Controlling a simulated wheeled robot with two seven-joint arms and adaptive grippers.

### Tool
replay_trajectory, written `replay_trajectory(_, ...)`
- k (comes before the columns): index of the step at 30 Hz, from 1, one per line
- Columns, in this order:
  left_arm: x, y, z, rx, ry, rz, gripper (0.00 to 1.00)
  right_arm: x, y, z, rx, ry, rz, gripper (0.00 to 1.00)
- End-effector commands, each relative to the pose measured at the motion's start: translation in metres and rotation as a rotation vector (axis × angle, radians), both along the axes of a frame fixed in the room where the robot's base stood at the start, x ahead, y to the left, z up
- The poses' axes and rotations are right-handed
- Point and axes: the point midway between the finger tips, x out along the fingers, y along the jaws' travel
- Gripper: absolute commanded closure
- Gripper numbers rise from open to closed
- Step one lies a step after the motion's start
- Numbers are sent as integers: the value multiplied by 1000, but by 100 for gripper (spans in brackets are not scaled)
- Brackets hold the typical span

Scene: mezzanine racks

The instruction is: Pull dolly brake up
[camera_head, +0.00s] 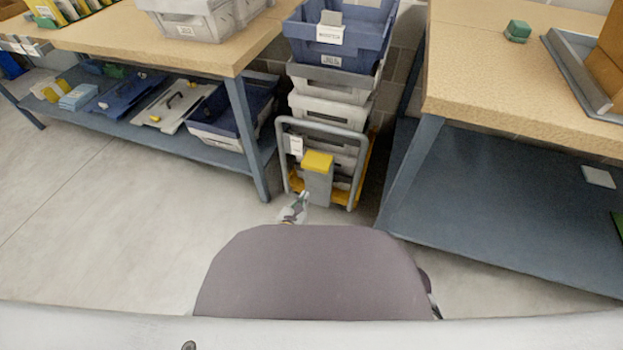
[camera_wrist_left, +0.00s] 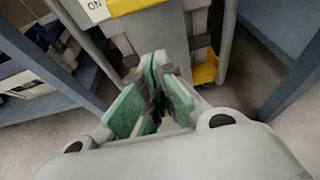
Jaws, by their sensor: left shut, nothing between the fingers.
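The dolly (camera_head: 353,182) stands between the two workbenches, with a grey tube handle frame (camera_head: 322,127) and a stack of crates on it. Its brake is a grey upright box with a yellow top (camera_head: 317,161) at the front. In the left wrist view the yellow part (camera_wrist_left: 135,6) shows at the top edge, beside a white label reading "ON" (camera_wrist_left: 95,8). My left gripper (camera_head: 303,197) is shut and empty, low in front of the grey box. Its green-padded fingers (camera_wrist_left: 158,72) point toward the box, below the yellow part. My right gripper is not in view.
A workbench (camera_head: 160,40) with a lower shelf of trays and bins stands on the left. Another workbench (camera_head: 480,60) stands on the right, its blue leg (camera_head: 411,170) near the dolly. Blue and grey crates (camera_head: 335,45) rise above the dolly. Floor in front is clear.

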Motion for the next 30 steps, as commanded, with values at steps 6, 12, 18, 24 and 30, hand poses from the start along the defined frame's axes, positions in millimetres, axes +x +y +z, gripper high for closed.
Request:
replay_trajectory(6, 0, 0, 1, 1, 0, 0, 100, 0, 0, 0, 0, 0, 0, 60)
replay_trajectory(12, 1, 0, 0, 1, -1, 0, 100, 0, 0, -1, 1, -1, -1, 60)
replay_trajectory(18, 9, -3, -3, 1, -1, 0, 100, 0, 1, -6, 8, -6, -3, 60)
replay_trajectory(24, 24, -8, -9, -1, -2, 0, 100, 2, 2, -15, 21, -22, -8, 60)
replay_trajectory(30, 40, -13, -16, 0, -1, 0, 100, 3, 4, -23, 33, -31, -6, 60)
